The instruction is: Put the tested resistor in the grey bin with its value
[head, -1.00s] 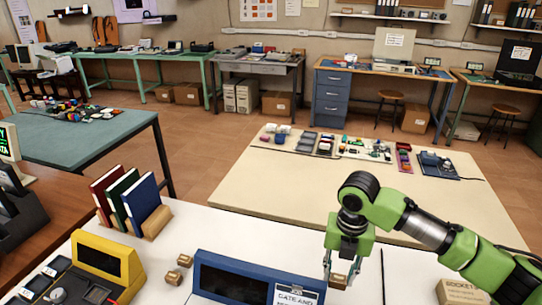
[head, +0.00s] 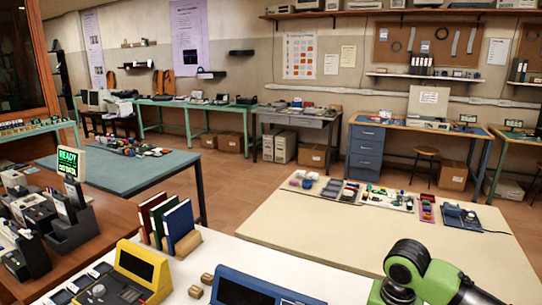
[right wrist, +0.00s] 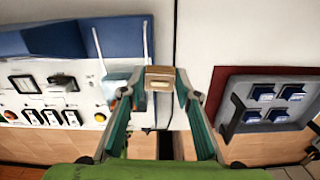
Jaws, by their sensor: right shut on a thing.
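In the right wrist view my right gripper (right wrist: 160,88) is shut on a small wooden block (right wrist: 160,77), held between its fingertips. The tested resistor is not clearly distinguishable; I cannot tell whether this block carries it. In the head view only my green right arm shows at the bottom right, and the gripper is below the frame. Small grey bins (head: 331,187) stand among parts on the cream table (head: 400,240); value labels are too small to read. My left gripper is in neither view.
A blue instrument (head: 245,288) and a yellow one (head: 140,270) stand on the white bench, with two small wooden blocks (head: 195,291) between them. Books (head: 170,222) stand behind. In the right wrist view a grey tray (right wrist: 235,85) holds blue pieces. The cream table's front is clear.

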